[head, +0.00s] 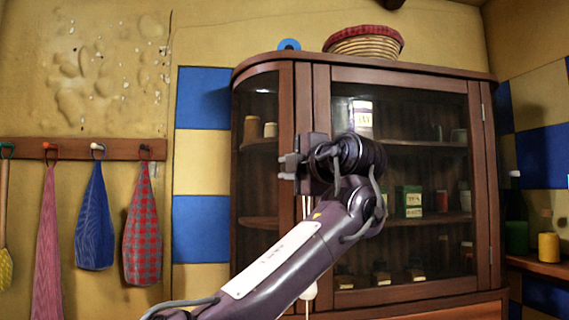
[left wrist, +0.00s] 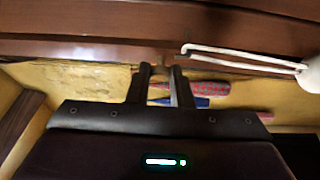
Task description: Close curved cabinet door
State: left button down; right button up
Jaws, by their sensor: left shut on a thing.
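The dark wooden cabinet (head: 322,130) stands against the wall, with a curved glazed side at its left and a wide glass door (head: 420,98) in front. The glass door looks flush with its frame. My left gripper (head: 290,166) is in front of the cabinet's left front posts, its fingers pointing left. In the left wrist view the gripper (left wrist: 161,70) has a narrow gap between its fingers, with tips near brown wood; what it grips I cannot make out. My right gripper is out of view.
A basket (head: 364,43) and a blue ring-shaped thing (head: 289,44) sit on the cabinet top. Cloths, including a red checked one (head: 142,235), hang from a wall rack (head: 75,149) at left. A dark bottle (head: 516,215) stands on a shelf at right.

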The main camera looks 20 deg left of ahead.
pick_arm(q)
jog(key=shift+w+d+f+g+y, duration=0.1)
jog(key=shift+w+d+g+y, duration=0.1)
jog(key=shift+g+y, duration=0.1)
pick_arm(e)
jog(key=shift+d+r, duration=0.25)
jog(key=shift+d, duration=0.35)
pick_arm(q)
jog(key=c, duration=1.6)
grip_release()
jog(key=o, duration=0.3)
jog(key=shift+w+d, duration=0.2)
jog(key=shift+w, duration=0.1)
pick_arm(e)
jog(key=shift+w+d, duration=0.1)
pick_arm(q)
jog(key=shift+s, duration=0.1)
